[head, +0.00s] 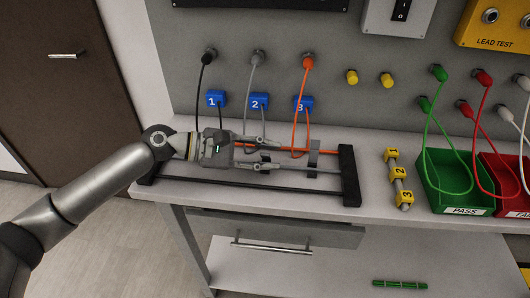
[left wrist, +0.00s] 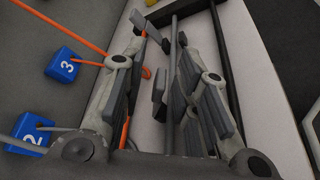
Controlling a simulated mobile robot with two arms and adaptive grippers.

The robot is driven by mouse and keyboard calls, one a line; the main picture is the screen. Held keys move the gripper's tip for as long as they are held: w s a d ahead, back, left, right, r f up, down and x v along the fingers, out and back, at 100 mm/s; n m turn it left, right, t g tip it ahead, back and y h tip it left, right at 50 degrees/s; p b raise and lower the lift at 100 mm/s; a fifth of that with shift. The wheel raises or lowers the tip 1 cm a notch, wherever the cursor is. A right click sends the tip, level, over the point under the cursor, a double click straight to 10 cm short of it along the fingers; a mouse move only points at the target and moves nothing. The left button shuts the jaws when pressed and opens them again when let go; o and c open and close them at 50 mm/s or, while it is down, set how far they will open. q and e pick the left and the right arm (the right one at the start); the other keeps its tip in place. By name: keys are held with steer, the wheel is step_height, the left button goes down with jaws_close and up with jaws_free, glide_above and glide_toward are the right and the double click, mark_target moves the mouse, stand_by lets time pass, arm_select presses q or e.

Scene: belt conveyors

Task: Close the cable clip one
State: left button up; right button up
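A black-ended rack (head: 349,176) lies on the bench with cables and rods running lengthwise. A grey upright clip (head: 314,158) stands near its right end; a second grey clip piece (head: 266,157) shows between my fingers. I cannot tell which clip is number one, nor whether it is open or closed. My left gripper (head: 268,154) points right along the rack, fingers apart, over the rods. In the left wrist view its fingers (left wrist: 166,85) straddle a grey rod (left wrist: 174,45), with dark clip parts between them partly hidden. My right gripper is not in view.
Blue numbered blocks 1 (head: 216,98), 2 (head: 259,102) and 3 (head: 303,104) sit on the back panel, with black, grey and orange cables above. Yellow numbered tags (head: 399,171), a green bin (head: 430,190) and a red bin (head: 500,198) stand right. A drawer (head: 280,232) is below.

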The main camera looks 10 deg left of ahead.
arm_select(q)
jaws_close()
steer(key=shift+s+f+m+t+b, duration=0.3)
steer(key=shift+f+m+b, duration=0.1)
steer(key=shift+m, duration=0.2)
steer(key=shift+s+m+t+h+b, duration=0.1)
steer(key=shift+m+t+h+b, duration=0.25)
steer(key=shift+m, duration=0.15)
steer(key=shift+r, duration=0.1)
steer(key=shift+c, duration=0.3)
jaws_free()
steer(key=shift+o, duration=0.3)
